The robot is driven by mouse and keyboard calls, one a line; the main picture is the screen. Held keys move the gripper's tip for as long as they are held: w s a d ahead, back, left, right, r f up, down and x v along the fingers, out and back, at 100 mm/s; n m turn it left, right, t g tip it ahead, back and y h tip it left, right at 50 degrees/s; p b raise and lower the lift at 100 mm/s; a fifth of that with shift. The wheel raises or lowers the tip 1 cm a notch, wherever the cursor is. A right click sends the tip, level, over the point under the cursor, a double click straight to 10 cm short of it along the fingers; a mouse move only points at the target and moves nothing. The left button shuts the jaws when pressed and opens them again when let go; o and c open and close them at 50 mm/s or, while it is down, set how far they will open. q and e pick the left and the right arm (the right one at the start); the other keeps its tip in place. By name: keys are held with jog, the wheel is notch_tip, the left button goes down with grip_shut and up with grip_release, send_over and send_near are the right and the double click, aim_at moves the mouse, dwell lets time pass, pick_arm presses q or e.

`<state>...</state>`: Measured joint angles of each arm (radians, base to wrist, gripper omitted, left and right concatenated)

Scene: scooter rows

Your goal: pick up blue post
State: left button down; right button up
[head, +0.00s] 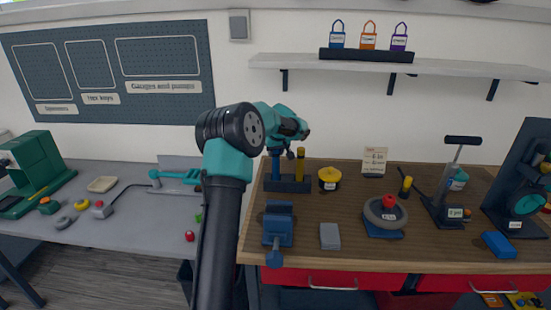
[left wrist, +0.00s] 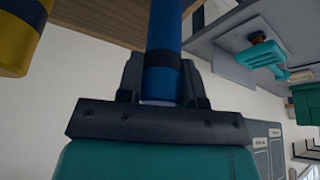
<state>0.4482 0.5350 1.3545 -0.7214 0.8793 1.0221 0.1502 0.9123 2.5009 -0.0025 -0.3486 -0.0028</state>
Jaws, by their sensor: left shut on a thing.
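The blue post (head: 276,167) stands upright at the dark two-post rack (head: 288,185) on the wooden bench; I cannot tell whether its foot is seated or slightly raised. A yellow post (head: 300,163) stands just to its right. My left gripper (head: 278,149) is at the upper part of the blue post, its fingers mostly hidden by my wrist. In the left wrist view the blue post (left wrist: 166,25) runs between the fingers of my left gripper (left wrist: 163,80), which is shut on it around a dark band. The yellow post (left wrist: 15,38) shows at the left there. My right gripper is not in view.
A yellow-topped round tin (head: 329,178) stands right of the rack. A blue vise (head: 278,226) and a grey block (head: 330,236) are in front. A disc with a red knob (head: 386,214) and a pump (head: 447,200) stand further right. A shelf (head: 400,66) hangs above.

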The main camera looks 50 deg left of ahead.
pick_arm(q)
notch_tip(320, 180, up, 10)
jog(key=shift+f, duration=0.1)
dwell(0.4)
dwell(0.5)
